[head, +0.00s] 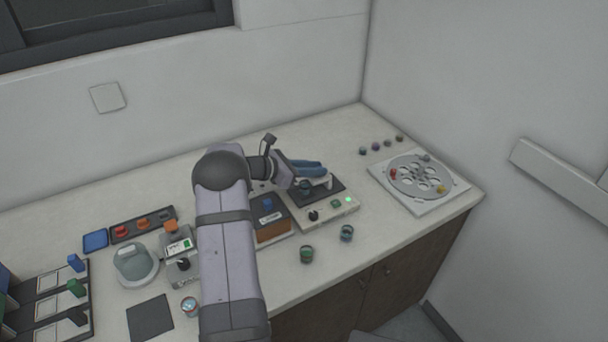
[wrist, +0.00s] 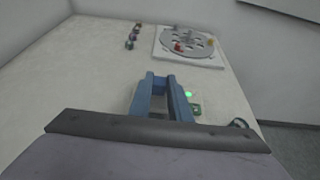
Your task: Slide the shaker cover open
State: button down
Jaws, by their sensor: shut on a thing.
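The shaker (head: 327,209) is a pale box with a dark top, a black knob, a green button and a lit green light. The green light and button also show at the shaker's corner in the wrist view (wrist: 194,108). My gripper (head: 322,170) has blue fingers and reaches over the shaker's top from the left. In the wrist view its two fingers (wrist: 162,78) are close together. They are shut on what seems to be the shaker cover's grip, mostly hidden by them. A small dark round piece (head: 305,186) shows on the shaker's top below the fingers.
Two small cups (head: 307,254) (head: 347,233) stand in front. A white plate with a round holed disc (head: 455,192) lies right, with several small pots behind. The counter between shaker and disc is clear.

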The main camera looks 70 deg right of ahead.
jog(key=s+d, duration=0.2)
jog(key=shift+s+d+f+b, duration=0.1)
jog(key=shift+s+d+b, duration=0.2)
jog(key=shift+s+b, duration=0.05)
jog(key=shift+s+d, duration=0.2)
jog(key=shift+r, duration=0.2)
jog(key=c, duration=1.9)
grip_release()
jog(key=shift+o, duration=1.3)
jog(key=shift+s+d+f, duration=0.1)
jog(key=shift+w, duration=0.2)
jog(key=b+v, duration=0.2)
jog(key=v, duration=0.5)
